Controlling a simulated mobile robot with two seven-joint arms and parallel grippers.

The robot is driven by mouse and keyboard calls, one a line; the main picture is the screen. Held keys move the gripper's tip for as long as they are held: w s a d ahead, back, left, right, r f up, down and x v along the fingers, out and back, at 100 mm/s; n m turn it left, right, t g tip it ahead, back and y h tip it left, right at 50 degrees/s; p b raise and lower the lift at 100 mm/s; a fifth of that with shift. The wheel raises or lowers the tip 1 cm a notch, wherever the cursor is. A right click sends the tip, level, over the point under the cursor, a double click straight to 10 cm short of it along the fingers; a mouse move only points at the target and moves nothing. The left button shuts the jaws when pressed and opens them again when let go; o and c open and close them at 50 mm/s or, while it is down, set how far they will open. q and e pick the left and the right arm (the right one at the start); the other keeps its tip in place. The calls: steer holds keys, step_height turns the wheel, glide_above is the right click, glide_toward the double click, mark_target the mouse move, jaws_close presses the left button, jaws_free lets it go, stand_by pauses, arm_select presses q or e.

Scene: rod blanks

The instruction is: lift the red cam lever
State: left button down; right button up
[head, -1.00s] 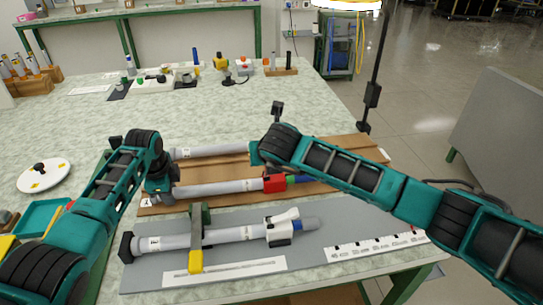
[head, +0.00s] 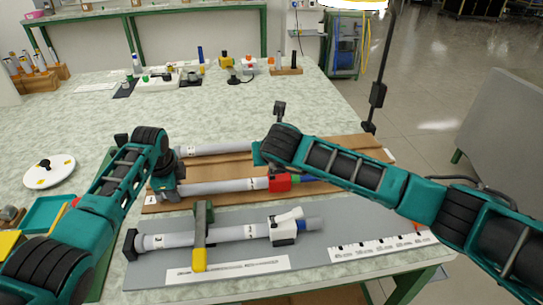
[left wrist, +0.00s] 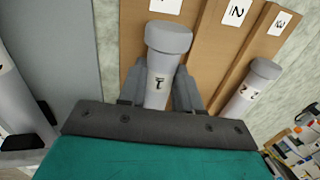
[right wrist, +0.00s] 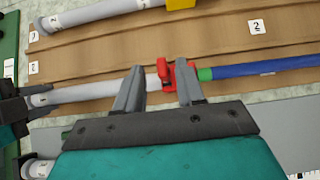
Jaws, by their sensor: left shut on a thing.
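The red cam lever (head: 280,183) sits on a red clamp around the grey tube (head: 220,187) marked 1, with green and blue sections to its right. In the right wrist view the red cam lever (right wrist: 166,72) shows at the fingertips of my right gripper (right wrist: 160,70). That gripper is open, its fingers apart; I cannot tell whether they touch the red part. My right arm hides the right gripper in the head view. My left gripper (left wrist: 160,72) is shut on the grey tube near its left end; it also shows in the head view (head: 170,186).
The tube lies on a brown grooved board (head: 155,207). A second grey tube (head: 210,150) lies behind. In front, a grey mat (head: 310,265) holds a tube with a white clamp (head: 286,228) and a green bracket with a yellow end (head: 201,240).

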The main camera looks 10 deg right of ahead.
steer(key=shift+r, duration=0.1)
arm_select(q)
steer(key=shift+a, duration=0.1)
arm_select(e)
steer(key=v, duration=1.2)
steer(key=shift+d, duration=0.1)
arm_select(q)
steer(key=c, duration=0.7)
jaws_free()
steer(key=shift+r, duration=0.1)
